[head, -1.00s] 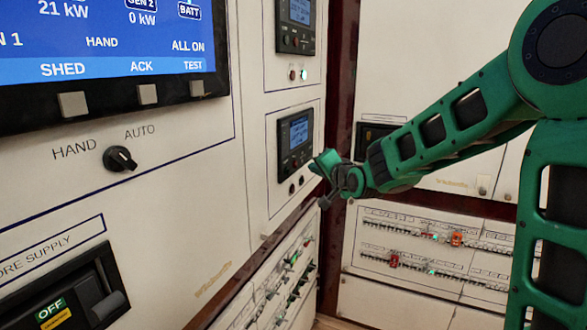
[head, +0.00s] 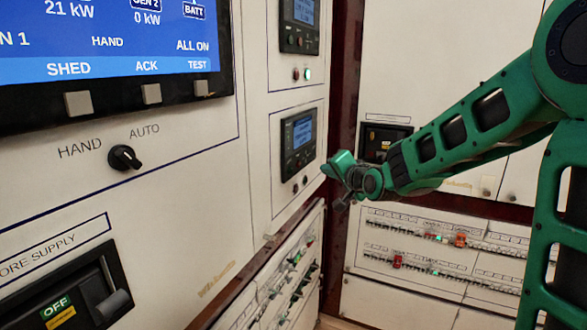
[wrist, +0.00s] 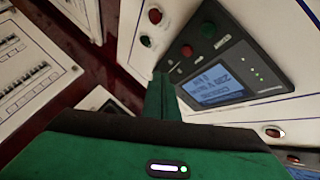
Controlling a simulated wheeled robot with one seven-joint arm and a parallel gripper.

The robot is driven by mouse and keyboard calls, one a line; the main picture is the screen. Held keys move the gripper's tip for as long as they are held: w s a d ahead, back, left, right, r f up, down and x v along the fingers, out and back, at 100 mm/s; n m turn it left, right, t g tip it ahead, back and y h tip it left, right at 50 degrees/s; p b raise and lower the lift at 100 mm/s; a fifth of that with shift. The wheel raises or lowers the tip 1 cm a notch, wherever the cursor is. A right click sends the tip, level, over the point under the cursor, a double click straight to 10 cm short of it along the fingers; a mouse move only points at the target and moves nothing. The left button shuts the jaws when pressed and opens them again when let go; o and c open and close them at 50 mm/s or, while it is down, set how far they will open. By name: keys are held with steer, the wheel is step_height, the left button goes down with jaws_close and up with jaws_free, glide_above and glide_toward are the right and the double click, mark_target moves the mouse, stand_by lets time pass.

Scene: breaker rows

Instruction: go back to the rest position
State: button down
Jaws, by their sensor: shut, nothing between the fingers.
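My green gripper (head: 338,168) is in the head view, in front of the panel corner and close to the lower meter module (head: 298,142). It looks apart from the panel, though the exact gap is hard to judge. In the wrist view my gripper (wrist: 162,82) points toward the panel with its fingers together and nothing held. The meter module (wrist: 208,82) with its lit screen and red and green buttons lies just beyond the fingers.
A large screen (head: 105,40) and a HAND/AUTO knob (head: 124,158) are on the left panel. A breaker (head: 85,300) reading OFF is below. Breaker rows (head: 440,240) line the lower right wall. A dark red post (head: 343,90) stands at the corner.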

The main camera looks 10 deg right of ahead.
steer(key=s+d+f+n+g+h, duration=0.15)
steer(key=s+d+f+g, duration=0.3)
steer(key=s+d, duration=0.5)
steer(key=s+d+f+n+g+h, duration=0.1)
steer(key=s+d+f+g+h, duration=0.35)
steer(key=s, duration=0.85)
steer(key=s+d+f+g+y, duration=0.1)
steer(key=s+f+g, duration=0.1)
steer(key=s, duration=1)
steer(key=s+d+f+g+y, duration=0.1)
steer(key=s+g, duration=0.3)
steer(key=s, duration=0.9)
steer(key=shift+s+f+n+y, duration=0.15)
steer(key=shift+f+n+y, duration=0.2)
steer(key=shift+f+y, duration=0.4)
steer(key=shift+w+f, duration=0.2)
steer(key=shift+w, duration=0.45)
